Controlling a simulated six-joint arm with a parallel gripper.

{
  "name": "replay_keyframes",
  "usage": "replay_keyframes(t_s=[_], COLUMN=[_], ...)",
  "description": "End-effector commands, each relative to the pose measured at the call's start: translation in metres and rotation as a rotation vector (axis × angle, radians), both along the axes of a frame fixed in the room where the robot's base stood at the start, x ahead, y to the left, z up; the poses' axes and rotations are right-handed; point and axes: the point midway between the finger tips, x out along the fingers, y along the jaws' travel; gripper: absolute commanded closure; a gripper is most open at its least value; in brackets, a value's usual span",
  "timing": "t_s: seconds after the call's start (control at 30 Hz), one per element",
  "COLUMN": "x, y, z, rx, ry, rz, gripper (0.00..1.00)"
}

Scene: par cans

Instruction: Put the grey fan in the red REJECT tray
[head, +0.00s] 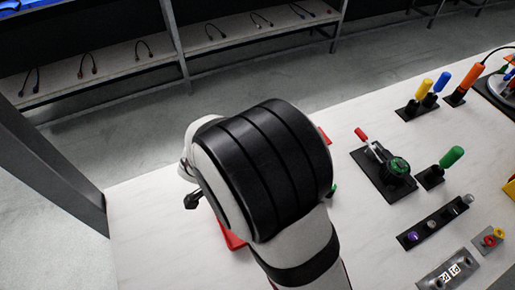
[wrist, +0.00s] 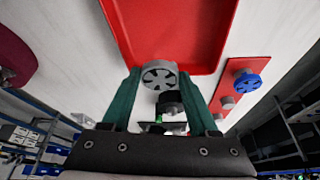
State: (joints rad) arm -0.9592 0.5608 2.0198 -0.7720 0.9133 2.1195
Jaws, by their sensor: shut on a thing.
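The grey fan (wrist: 160,75), a round spoked wheel, is between the two green fingers of my gripper (wrist: 159,82) in the wrist view. The gripper is shut on it. The red tray (wrist: 172,35) lies just beyond, at the top of the wrist view, and its visible floor looks empty. The fan overlaps the tray's near edge in the picture; I cannot tell its height above it. In the head view my arm hides the gripper, the fan and most of the tray; a red piece, likely the tray (head: 232,236), shows beside the arm.
A red plate with a blue knob (wrist: 248,84) stands right of the tray. A maroon object (wrist: 14,58) is at the left.

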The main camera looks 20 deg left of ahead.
Motion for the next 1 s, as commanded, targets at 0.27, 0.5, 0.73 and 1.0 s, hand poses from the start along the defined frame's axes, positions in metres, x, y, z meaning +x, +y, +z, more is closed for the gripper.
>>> replay_keyframes(t_s=[0.27, 0.5, 0.73, 1.0], x=[-0.008, -0.007, -0.006, -0.006], y=[0.028, 0.028, 0.028, 0.028], z=[-0.038, -0.058, -0.061, -0.060], rx=[-0.004, 0.001, 0.000, 0.001], ry=[0.003, -0.001, 0.000, 0.001], rz=[0.000, -0.001, 0.000, 0.000], gripper=[1.00, 1.00, 1.00, 0.10])
